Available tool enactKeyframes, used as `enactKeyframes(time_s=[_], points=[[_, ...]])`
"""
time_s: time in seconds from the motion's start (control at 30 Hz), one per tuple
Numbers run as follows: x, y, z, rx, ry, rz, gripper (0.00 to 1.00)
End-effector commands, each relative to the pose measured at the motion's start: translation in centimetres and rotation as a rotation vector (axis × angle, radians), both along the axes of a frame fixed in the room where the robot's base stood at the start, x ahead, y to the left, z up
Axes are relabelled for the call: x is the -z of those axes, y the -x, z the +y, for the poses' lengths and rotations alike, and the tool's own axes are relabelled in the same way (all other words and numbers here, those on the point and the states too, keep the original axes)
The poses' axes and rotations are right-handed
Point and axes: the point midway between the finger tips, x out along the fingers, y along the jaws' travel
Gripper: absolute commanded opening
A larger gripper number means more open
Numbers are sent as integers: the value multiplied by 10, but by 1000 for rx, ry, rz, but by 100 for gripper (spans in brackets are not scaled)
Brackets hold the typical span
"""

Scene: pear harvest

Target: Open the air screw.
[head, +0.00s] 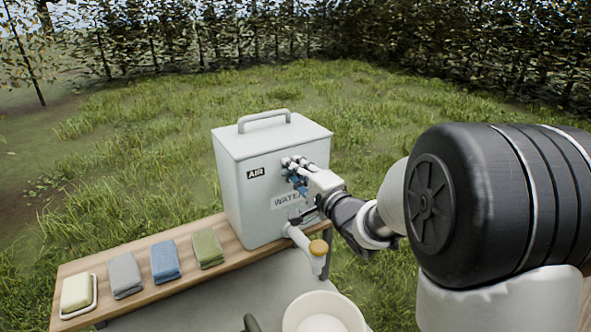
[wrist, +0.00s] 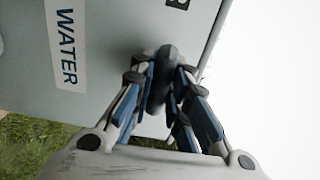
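A pale grey water container (head: 245,200) with a top handle stands on a wooden bench. Its front bears an AIR label (head: 256,173) and a WATER label (head: 287,199), the latter also in the wrist view (wrist: 63,48). My gripper (head: 290,165) is at the container's front, right of the AIR label. In the wrist view my gripper (wrist: 166,72) has its fingertips closed against both sides of the air screw (wrist: 164,68), a dark rounded knob on the front face. In the head view my fingers hide the screw.
A white basin (head: 323,312) stands in front. A soap dish (head: 79,294) and grey (head: 125,275), blue (head: 165,261) and green (head: 207,248) cloths lie along the bench (head: 75,267) at left.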

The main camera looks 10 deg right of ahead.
Motion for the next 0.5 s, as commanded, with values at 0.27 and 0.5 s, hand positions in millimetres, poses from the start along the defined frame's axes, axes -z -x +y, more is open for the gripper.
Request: enactKeyframes(time_s=[0.27,0.5], points=[[0,0,0,0,0,0,0],[0,0,0,0,12,-4,0]])
